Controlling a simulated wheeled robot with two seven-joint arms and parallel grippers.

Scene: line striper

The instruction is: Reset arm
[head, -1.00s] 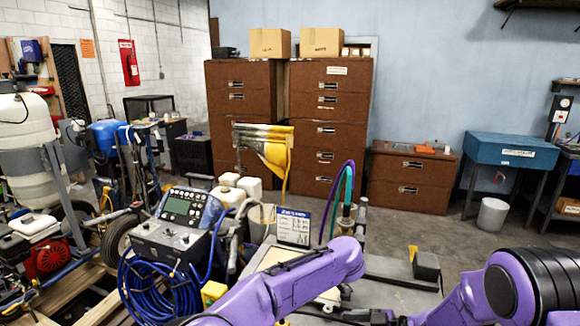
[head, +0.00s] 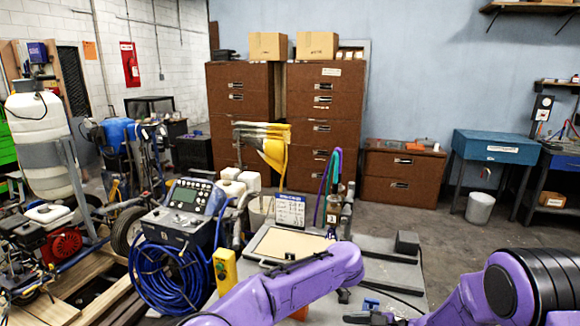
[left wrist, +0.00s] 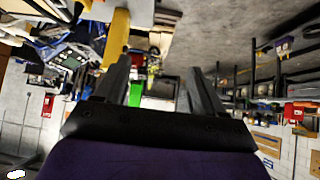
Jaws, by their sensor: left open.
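My left arm (head: 290,285) reaches in from the bottom left of the head view and bends near the middle. Its gripper is not clearly seen there. In the left wrist view my left gripper (left wrist: 160,66) has its two dark fingers spread, with nothing between them. My right arm (head: 520,285) comes in from the right of the head view. A dark part at its end (head: 370,317) shows at the bottom edge, too little to tell whether the jaws are open or shut.
The striper's control console (head: 185,212) with a coiled blue hose (head: 168,275) stands left of my left arm. A yellow box (head: 225,267) and a tan-topped panel (head: 290,243) lie close beyond the arm. Brown cabinets (head: 325,130) stand behind. Open floor (head: 440,225) lies to the right.

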